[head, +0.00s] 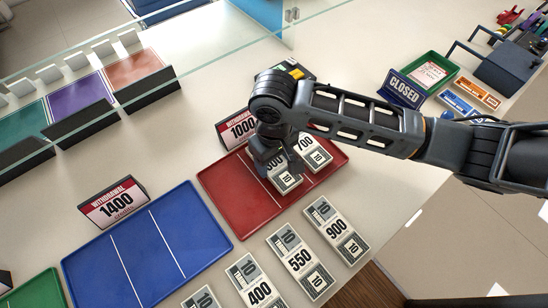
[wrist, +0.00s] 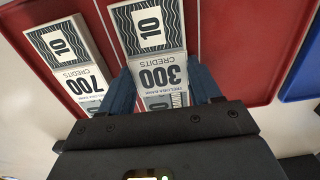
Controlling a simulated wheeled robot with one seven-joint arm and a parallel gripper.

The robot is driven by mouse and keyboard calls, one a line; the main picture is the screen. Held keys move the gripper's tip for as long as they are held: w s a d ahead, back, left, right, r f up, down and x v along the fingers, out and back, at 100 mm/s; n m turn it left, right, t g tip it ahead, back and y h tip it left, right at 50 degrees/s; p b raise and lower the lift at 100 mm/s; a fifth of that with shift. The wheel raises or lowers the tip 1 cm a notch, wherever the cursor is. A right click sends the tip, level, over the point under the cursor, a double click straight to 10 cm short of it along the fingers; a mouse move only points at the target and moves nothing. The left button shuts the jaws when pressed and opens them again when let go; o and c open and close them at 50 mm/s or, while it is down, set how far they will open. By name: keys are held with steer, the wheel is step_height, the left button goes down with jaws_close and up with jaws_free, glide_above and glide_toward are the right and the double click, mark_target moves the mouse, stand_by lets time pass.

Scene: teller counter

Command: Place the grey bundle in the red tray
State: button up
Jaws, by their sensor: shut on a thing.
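The red tray (head: 222,192) lies on the counter in the middle of the head view, and its red floor (wrist: 240,45) fills much of the wrist view. My gripper (head: 278,162) is over the tray. Its blue fingers (wrist: 163,88) are shut on the sides of a grey-and-white bundle marked 300 (wrist: 158,72), partly hidden under the hand in the head view (head: 287,181). I cannot tell whether this bundle touches the tray floor. A similar bundle marked 700 (head: 315,152) lies in the tray beside it, apart from it, and shows in the wrist view (wrist: 68,52).
Bundles marked 900 (head: 336,229), 550 (head: 299,261) and 400 (head: 257,286) lie on the counter in front. A blue tray (head: 185,225) is left, empty where visible. Withdrawal signs 1000 (head: 236,130) and 1400 (head: 115,203) stand behind the trays. A glass screen runs behind.

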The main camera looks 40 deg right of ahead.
mark_target(274, 164)
steer(key=shift+f, duration=0.25)
steer(key=shift+f, duration=0.15)
steer(key=o, duration=1.1)
step_height(274, 164, up, 12)
